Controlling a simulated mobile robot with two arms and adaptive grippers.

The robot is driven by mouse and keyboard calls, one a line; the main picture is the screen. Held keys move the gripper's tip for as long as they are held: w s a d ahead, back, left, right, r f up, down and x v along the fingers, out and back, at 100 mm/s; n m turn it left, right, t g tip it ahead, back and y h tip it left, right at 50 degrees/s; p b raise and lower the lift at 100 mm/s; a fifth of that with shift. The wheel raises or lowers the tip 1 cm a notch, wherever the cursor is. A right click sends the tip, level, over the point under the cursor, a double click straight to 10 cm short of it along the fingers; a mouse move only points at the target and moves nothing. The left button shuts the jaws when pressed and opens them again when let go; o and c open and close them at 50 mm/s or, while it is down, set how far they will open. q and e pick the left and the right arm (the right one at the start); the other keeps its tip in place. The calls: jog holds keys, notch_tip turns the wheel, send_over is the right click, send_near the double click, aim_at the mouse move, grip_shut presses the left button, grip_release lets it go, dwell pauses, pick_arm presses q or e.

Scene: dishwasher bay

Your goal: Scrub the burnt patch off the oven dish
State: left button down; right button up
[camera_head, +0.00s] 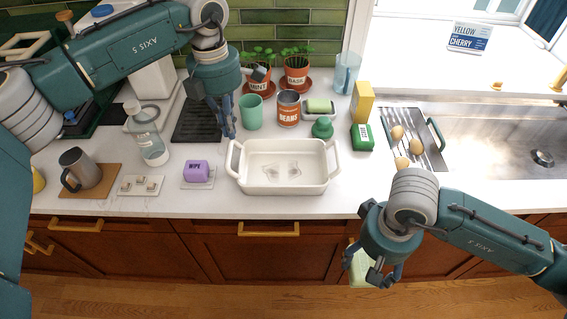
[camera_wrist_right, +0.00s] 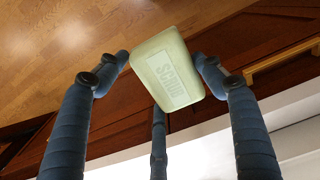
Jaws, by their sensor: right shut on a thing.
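The white oven dish (camera_head: 283,188) stands upright on the counter. Greyish burnt patches (camera_head: 265,172) show on its floor. My right gripper (camera_head: 382,277) is shut on a pale green block marked SCRUB (camera_head: 357,268), in front of the counter and to the right of the dish. In the right wrist view, the scrub block (camera_wrist_right: 167,72) is held between the fingertips, its lettered face toward the camera. My left gripper (camera_head: 224,122) hangs above the counter behind the dish's left end, with nothing visible in it. Its finger gap is not clear.
A purple WIPE block (camera_head: 196,171) lies left of the dish. A green cup (camera_head: 251,111), a BEANS can (camera_head: 288,108) and a green stopper-like item (camera_head: 322,128) stand behind it. The sink (camera_head: 500,145) is at the right. Bare counter lies right of the dish.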

aim_at(230, 152)
pick_arm(q)
jog(key=shift+w+a+r, duration=0.1)
jog(key=shift+a+r, duration=0.1)
jog(key=shift+a, duration=0.45)
jog(key=shift+f+b, duration=1.3)
jog(key=shift+f, duration=1.1)
pick_arm(e)
jog(key=shift+f, duration=1.25)
pick_arm(q)
jog(key=shift+f+b, duration=0.75)
jog(key=shift+f, duration=0.25)
pick_arm(e)
jog(key=shift+f, duration=0.75)
pick_arm(q)
jog(key=shift+r, duration=0.2)
pick_arm(e)
jog(key=shift+r, duration=0.1)
pick_arm(q)
jog(key=shift+r+p, duration=1.55)
jog(key=shift+r, duration=1.35)
pick_arm(e)
jog(key=shift+r, duration=1.45)
